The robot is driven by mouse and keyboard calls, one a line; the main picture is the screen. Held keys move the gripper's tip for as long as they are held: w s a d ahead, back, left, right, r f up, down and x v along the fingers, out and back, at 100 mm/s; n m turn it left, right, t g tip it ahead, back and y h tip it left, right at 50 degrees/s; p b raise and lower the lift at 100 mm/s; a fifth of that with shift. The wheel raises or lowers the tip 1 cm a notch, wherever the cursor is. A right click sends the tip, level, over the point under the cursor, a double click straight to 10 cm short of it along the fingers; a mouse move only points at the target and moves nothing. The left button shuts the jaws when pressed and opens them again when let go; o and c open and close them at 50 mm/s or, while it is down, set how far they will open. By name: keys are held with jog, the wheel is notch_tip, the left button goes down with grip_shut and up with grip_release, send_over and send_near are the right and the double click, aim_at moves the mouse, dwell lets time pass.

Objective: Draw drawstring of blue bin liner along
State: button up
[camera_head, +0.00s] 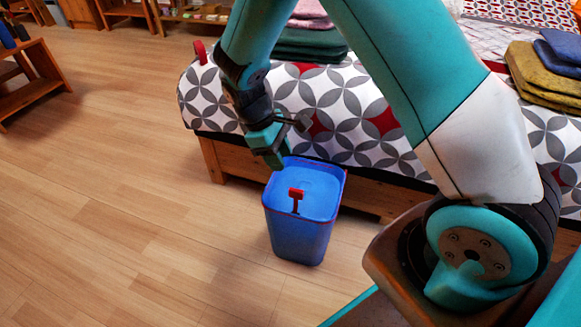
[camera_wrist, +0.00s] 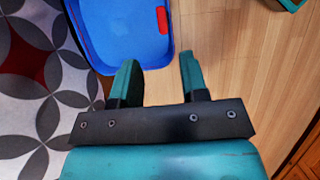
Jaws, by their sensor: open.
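The blue bin with its blue liner (camera_head: 315,225) stands upright on the floor beside the bed. A red drawstring tab (camera_head: 296,197) sticks up at the near side of its rim. A thin red line runs along the rim. In the wrist view the blue liner (camera_wrist: 120,25) fills the upper left, with the red tab (camera_wrist: 162,20) at its right edge. My gripper (camera_head: 272,155) is just above and to the left of the bin's far side. In the wrist view my gripper (camera_wrist: 158,72) is open and empty, its fingers apart from the red tab.
The bed (camera_head: 370,125) with a grey, white and red patterned cover stands right behind the bin. Folded towels (camera_head: 310,42) lie on it, and more folded cloths (camera_head: 545,75) lie at the right. A wooden shelf (camera_head: 30,85) stands at the far left. The wooden floor left of the bin is clear.

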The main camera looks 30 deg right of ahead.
jog(key=p+v, duration=0.1)
jog(key=v, duration=0.5)
dwell(0.3)
jog(key=s+a+r+t+y, duration=0.1)
jog(key=s+a+r+y, duration=0.15)
jog(key=s+r, duration=0.4)
jog(key=s+a+r+m+t+y, duration=0.1)
jog(key=s+a+r+y, duration=0.1)
jog(key=s+a+r, duration=0.45)
jog(key=s+r+t+y, duration=0.1)
jog(key=s+r+y, duration=0.3)
jog(key=s, duration=0.5)
notch_tip(320, 180, up, 34)
jog(key=h+p, duration=0.1)
jog(key=p, duration=3.2)
jog(key=shift+p, duration=0.3)
jog(key=shift+a+f+h, duration=0.1)
jog(key=shift+a+h, duration=0.05)
jog(key=shift+h, duration=0.1)
